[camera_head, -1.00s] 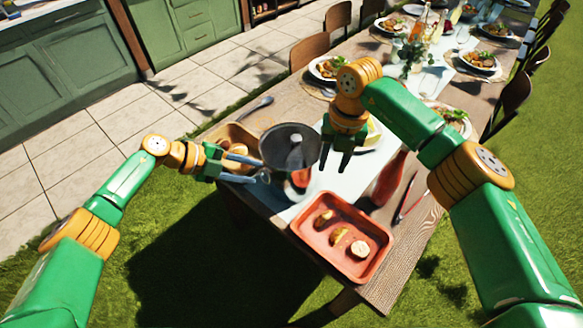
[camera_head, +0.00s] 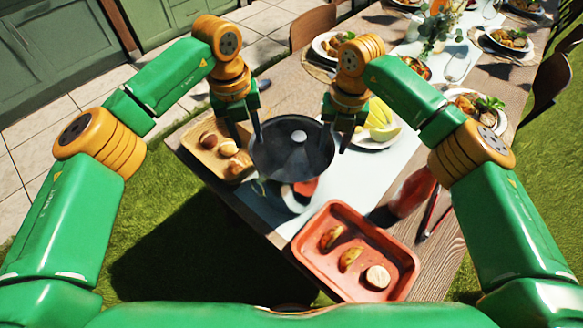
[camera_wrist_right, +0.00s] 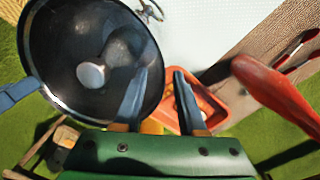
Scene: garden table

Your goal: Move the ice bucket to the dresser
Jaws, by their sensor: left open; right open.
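A dark round vessel (camera_head: 292,160) with a pale knob in its middle, seemingly the ice bucket, stands at the table's near-left end. In the right wrist view its dark top (camera_wrist_right: 85,50) fills the upper left; its sides are mostly hidden. My left gripper (camera_head: 246,137) is open at its left rim. My right gripper (camera_head: 337,138) is open at its right rim, and its fingers (camera_wrist_right: 160,95) are apart with nothing between them. Contact with the rim cannot be told. Green cabinets (camera_head: 50,60) stand at the back left; which is the dresser is unclear.
A wooden tray of bread rolls (camera_head: 205,160) is left of the vessel. A red tray (camera_head: 340,285) holds several food pieces in front. A plate with melon slices (camera_head: 375,143) and a red bottle (camera_head: 411,192) are to the right. Paving lies between table and cabinets.

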